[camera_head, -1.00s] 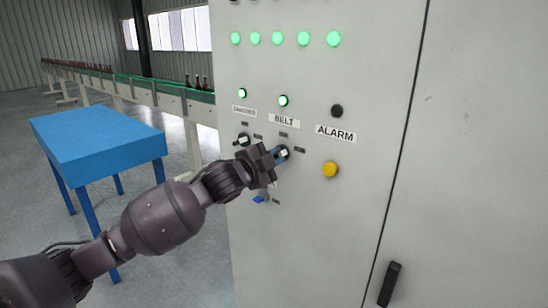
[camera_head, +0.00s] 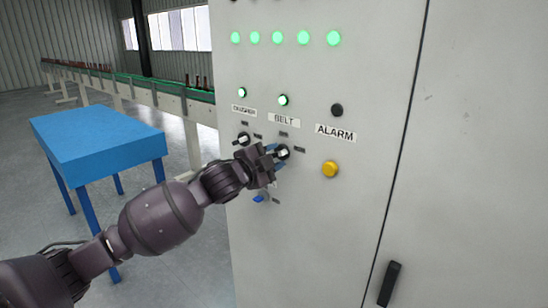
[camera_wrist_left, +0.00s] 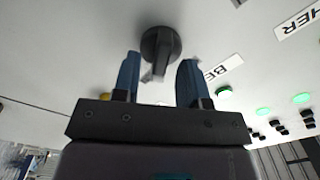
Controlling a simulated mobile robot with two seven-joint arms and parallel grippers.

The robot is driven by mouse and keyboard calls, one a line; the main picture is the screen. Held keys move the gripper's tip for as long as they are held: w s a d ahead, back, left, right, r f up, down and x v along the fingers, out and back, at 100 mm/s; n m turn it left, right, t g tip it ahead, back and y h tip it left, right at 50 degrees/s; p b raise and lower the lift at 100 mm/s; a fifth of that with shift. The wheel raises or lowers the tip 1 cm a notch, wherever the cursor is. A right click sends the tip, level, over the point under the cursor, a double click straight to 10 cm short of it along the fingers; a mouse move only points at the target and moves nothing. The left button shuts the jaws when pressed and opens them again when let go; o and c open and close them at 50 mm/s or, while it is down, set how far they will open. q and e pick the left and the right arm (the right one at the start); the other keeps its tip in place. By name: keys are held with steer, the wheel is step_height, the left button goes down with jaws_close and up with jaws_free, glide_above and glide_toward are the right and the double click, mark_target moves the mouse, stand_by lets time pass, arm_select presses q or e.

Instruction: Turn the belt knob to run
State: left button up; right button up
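The belt knob (camera_head: 284,152) is a black round knob with a pale pointer, under the BELT label (camera_head: 284,119) on the grey cabinet. A green lamp (camera_head: 283,100) is lit above the label. My left gripper (camera_head: 276,156) is at the knob, with its blue fingers spread. In the left wrist view the open fingers (camera_wrist_left: 158,82) stand on either side of the black knob (camera_wrist_left: 160,45), with gaps between them and its handle. The exact direction of the pointer is hard to tell. My right gripper is not in view.
Beside it is the crusher knob (camera_head: 243,139), close to my gripper. A blue table (camera_head: 100,140) and a conveyor (camera_head: 150,90) with bottles stand at left.

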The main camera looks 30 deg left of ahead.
arm_select(q)
steer(key=s+a+b, duration=0.2)
steer(key=s, duration=0.8)
steer(key=shift+s, duration=0.15)
steer(key=shift+d, duration=0.1)
steer(key=s+f+n+g+y, duration=0.25)
steer(key=f+n, duration=0.45)
steer(key=f, duration=1.4)
steer(key=s+d+f+n+g, duration=0.2)
steer(key=s+d+f+n, duration=0.1)
steer(key=s+f, duration=0.6)
steer(key=s+d+f+n+g, duration=0.1)
steer(key=s+d+f+n, duration=0.2)
steer(key=s+f, duration=0.6)
step_height(320, 180, down, 3)
steer(key=shift+s+d+f+g+y+b, duration=0.1)
steer(key=shift+s+d+g+y+b, duration=0.3)
steer(key=shift+d, duration=0.4)
